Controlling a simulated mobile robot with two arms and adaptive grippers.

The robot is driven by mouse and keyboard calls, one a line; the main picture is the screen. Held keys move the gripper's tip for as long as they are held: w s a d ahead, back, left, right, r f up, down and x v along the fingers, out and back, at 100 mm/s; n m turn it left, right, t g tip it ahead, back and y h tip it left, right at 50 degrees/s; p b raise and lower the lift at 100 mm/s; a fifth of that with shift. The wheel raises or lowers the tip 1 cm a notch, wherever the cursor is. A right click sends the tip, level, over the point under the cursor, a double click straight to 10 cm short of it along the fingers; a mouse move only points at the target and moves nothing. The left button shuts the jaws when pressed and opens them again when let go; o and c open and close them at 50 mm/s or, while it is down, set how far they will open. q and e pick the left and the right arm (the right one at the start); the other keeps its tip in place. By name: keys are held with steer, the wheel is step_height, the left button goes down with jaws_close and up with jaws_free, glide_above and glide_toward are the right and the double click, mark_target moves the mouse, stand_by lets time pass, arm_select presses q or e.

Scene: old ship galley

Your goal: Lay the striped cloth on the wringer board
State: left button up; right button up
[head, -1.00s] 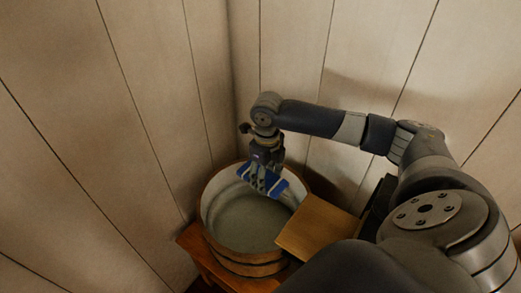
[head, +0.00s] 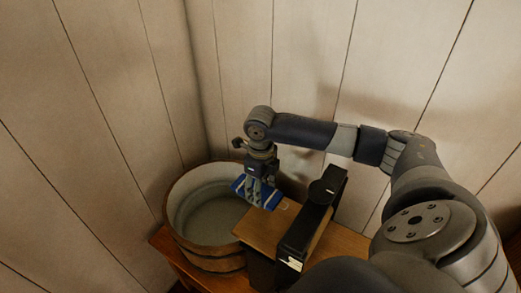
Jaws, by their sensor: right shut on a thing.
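The striped cloth (head: 243,188), blue with pale stripes, hangs in my right gripper (head: 260,190). The gripper points down and is shut on the cloth. The cloth is over the right rim of the tub and the left end of the wringer board (head: 258,232), a flat wooden plate. I cannot tell whether the cloth touches the board. My left gripper is not in view.
A round wooden tub (head: 205,258) with a pale inside stands left of the board on a wooden bench (head: 167,245). A dark upright frame (head: 297,240) rises across the board, right of the gripper. Plank walls (head: 100,100) close in behind and at the left.

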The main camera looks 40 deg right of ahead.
mark_target(273, 221)
steer(key=shift+s+d, duration=0.15)
steer(key=shift+s, duration=0.3)
steer(key=shift+s+f, duration=0.1)
steer(key=shift+f, duration=0.15)
step_height(273, 221, down, 4)
steer(key=shift+r, duration=0.1)
steer(key=shift+s+d+f+b, duration=0.15)
steer(key=shift+s+f+b, duration=0.3)
steer(key=shift+f, duration=0.1)
steer(key=shift+s+d+f+b, duration=0.15)
steer(key=shift+s+f+b, duration=0.15)
steer(key=shift+f+b, duration=0.2)
steer(key=shift+s+d+f, duration=0.1)
steer(key=shift+s+f, duration=0.35)
steer(key=shift+f, duration=0.2)
steer(key=shift+s+f, duration=0.1)
steer(key=shift+f, duration=0.55)
steer(key=shift+s+d+f, duration=0.1)
steer(key=shift+s+f, duration=0.15)
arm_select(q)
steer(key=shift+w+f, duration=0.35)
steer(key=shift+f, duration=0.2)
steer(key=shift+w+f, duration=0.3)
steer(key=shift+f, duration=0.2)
